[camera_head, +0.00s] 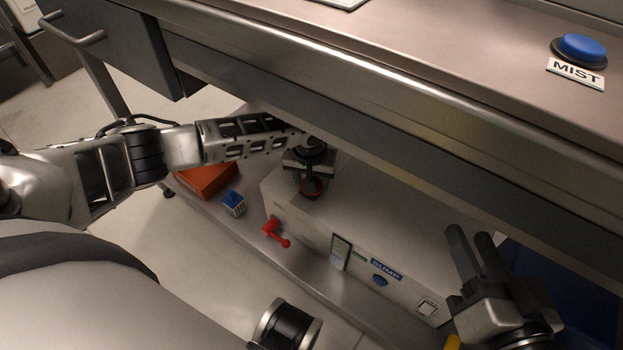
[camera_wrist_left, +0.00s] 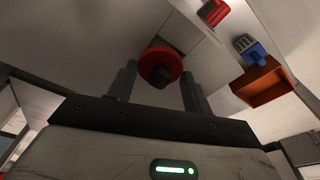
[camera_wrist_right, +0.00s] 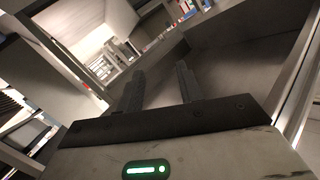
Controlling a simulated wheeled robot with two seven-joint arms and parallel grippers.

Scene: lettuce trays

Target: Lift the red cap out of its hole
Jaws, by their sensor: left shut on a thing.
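The red cap (camera_head: 312,188), a red disc with a dark knob, is at the top of the grey pump box (camera_head: 285,205), under the bench. My left gripper (camera_head: 309,172) points down over it. My right gripper (camera_head: 473,238) is open and empty, right of the box front.
The metal bench (camera_head: 400,85) overhangs the box closely. A red handle (camera_head: 276,234), a display (camera_head: 340,252) and a PUMP label (camera_head: 386,269) are on the box front. A blue-and-white item (camera_head: 233,204) and an orange container (camera_head: 205,180) lie left. A blue MIST button (camera_head: 582,47) is on the bench.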

